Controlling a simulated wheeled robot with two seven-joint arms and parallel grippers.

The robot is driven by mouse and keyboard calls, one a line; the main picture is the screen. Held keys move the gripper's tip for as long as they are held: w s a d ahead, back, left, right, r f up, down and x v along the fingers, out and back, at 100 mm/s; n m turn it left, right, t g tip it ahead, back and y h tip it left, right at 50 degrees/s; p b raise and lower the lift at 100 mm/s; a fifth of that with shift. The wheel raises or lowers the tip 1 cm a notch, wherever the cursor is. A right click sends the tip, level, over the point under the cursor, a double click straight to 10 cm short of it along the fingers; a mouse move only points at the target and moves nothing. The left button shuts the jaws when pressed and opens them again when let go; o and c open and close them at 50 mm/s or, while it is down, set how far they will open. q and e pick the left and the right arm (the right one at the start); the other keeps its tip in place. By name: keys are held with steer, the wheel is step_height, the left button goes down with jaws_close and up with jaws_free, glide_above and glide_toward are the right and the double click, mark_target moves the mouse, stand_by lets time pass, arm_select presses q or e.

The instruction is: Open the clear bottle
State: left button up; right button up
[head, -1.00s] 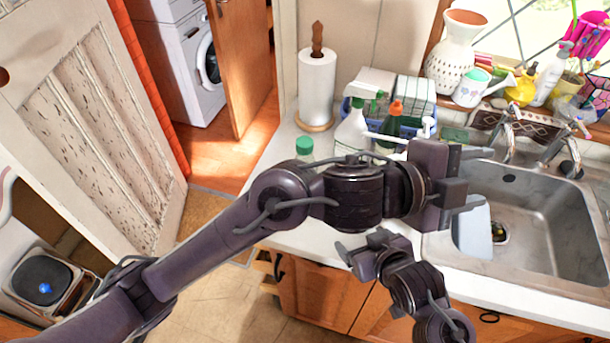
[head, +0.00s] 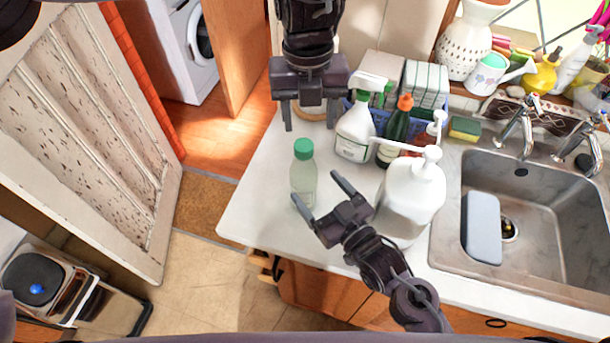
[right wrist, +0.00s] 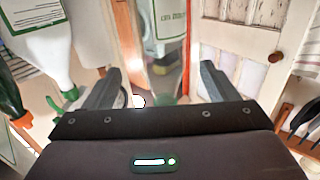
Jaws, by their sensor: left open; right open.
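The clear bottle (head: 303,183) with a green cap (head: 303,148) stands upright on the white counter near its left front edge. My right gripper (head: 321,192) is open in front of it, its fingers pointing at the bottle's lower body. In the right wrist view the bottle (right wrist: 164,68) shows between the two spread fingers (right wrist: 157,88); I cannot tell whether they touch it. My left gripper (head: 309,115) is open and empty, fingers pointing down, above and slightly right of the cap in the head view.
A white pump bottle (head: 411,195) stands close to the right of my right gripper. A white spray bottle (head: 355,130) and a dark green bottle with an orange top (head: 396,128) stand behind. The sink (head: 540,210) is at right. Counter (head: 262,205) left of the bottle is bare.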

mark_target(299, 167)
arm_select(q)
steer(key=shift+w+a+r, duration=0.25)
steer(key=shift+a+r, duration=0.2)
steer(key=shift+r, duration=0.1)
arm_select(e)
steer(key=shift+a+r, duration=0.1)
arm_select(q)
steer(key=shift+r, duration=0.1)
arm_select(e)
steer(key=shift+w+a, duration=0.15)
steer(key=shift+w, duration=0.05)
steer(key=x, duration=0.6)
steer(key=shift+w+a, duration=0.25)
steer(key=shift+w+a+r, duration=0.1)
steer(key=shift+w, duration=0.05)
arm_select(q)
steer(key=shift+s, duration=0.1)
